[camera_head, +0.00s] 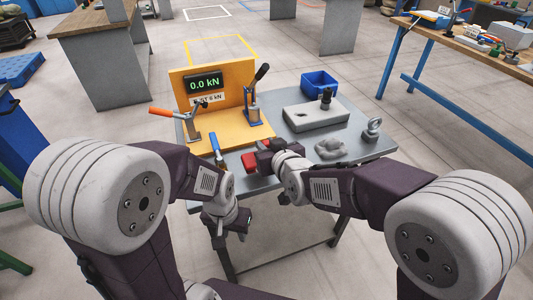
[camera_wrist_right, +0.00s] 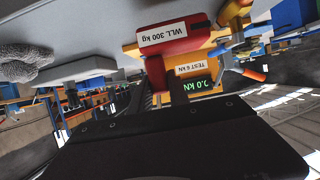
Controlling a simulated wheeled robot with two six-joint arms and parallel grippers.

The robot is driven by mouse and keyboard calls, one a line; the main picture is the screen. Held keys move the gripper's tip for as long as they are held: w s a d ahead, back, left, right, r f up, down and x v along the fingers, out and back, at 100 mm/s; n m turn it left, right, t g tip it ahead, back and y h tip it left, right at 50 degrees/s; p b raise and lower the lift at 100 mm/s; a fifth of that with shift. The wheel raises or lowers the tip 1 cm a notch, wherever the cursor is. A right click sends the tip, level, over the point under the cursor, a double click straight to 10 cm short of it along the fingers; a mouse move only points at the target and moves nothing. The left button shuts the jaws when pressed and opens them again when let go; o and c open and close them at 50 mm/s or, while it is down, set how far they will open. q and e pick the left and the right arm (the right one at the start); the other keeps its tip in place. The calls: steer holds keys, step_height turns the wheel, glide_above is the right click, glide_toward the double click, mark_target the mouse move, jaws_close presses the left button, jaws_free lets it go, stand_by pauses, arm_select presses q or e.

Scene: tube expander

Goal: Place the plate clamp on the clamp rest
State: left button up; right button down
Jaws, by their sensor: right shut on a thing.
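The plate clamp (camera_head: 250,160) is red. In the head view it is small, at the front of the grey table beside my right gripper (camera_head: 263,150). In the right wrist view the clamp (camera_wrist_right: 195,35) is large at the top, with an upside-down "WLL 300 kg" label. My right gripper is shut on it; the fingertips are hard to make out. Whether the clamp touches anything beneath it cannot be told. My left gripper (camera_head: 230,227) hangs low in front of the table, away from the clamp; its opening is unclear. I cannot single out the clamp rest.
A yellow-orange test stand (camera_head: 235,135) with a "0.0 kN" display stands at the table's left, with orange- and black-handled toggle clamps. A grey block (camera_head: 310,115), blue bin (camera_head: 319,82), shackle-like metal piece (camera_head: 373,130) and grey glove-like bundle (camera_head: 330,148) are to the right.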

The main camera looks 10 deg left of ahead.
step_height(320, 180, down, 3)
steer(key=shift+w, duration=0.1)
steer(key=shift+r, duration=0.1)
steer(key=shift+f+b, duration=0.2)
steer(key=shift+b, duration=0.2)
steer(key=c, duration=1.3)
jaws_free()
steer(key=shift+o, duration=0.2)
